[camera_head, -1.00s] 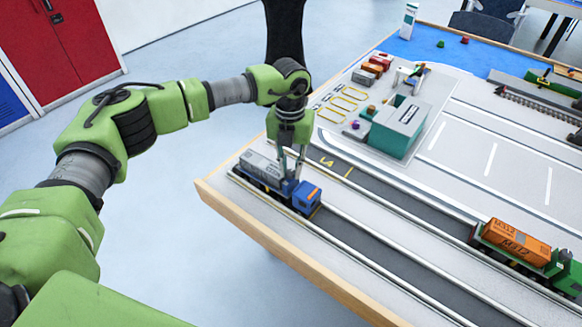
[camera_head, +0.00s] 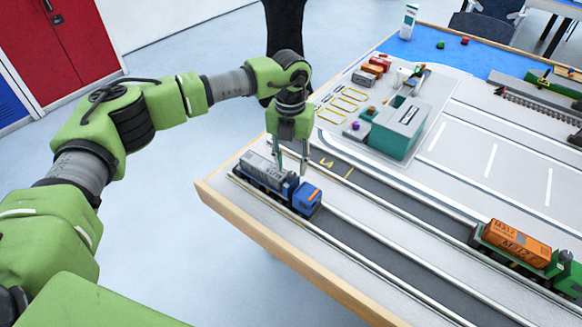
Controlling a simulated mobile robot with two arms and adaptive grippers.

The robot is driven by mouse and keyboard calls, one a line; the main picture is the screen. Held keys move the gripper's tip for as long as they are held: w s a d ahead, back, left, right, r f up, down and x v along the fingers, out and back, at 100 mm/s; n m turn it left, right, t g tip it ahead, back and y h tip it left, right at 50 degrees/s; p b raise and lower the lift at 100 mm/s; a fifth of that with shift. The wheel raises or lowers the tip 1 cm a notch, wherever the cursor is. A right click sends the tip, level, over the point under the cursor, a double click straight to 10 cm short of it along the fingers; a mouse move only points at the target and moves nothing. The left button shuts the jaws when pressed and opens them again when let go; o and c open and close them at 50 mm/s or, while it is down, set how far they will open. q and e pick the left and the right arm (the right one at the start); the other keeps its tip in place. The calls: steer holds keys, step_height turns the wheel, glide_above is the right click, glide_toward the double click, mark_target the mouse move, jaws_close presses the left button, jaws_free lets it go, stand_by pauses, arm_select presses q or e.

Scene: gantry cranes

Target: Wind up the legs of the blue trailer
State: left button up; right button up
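The toy truck has a blue cab (camera_head: 306,196) facing right and a trailer with a grey load (camera_head: 260,168) behind it. It stands on the lane along the near left edge of the table. The trailer's legs are too small to make out. My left gripper (camera_head: 291,172) points down just behind the cab, at the front end of the trailer. Its two fingers are apart with nothing seen between them. I cannot tell whether the fingertips touch the truck. My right gripper is not in view.
A green vehicle with an orange container (camera_head: 515,242) stands at the right. A teal-and-grey building (camera_head: 400,128) and several small containers (camera_head: 372,68) sit beyond the lanes. The wooden table edge (camera_head: 250,231) runs close to the truck. The dark lane right of the truck is clear.

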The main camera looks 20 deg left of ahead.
mark_target(291, 173)
arm_select(q)
step_height(291, 173, up, 10)
stand_by(0.3)
stand_by(0.3)
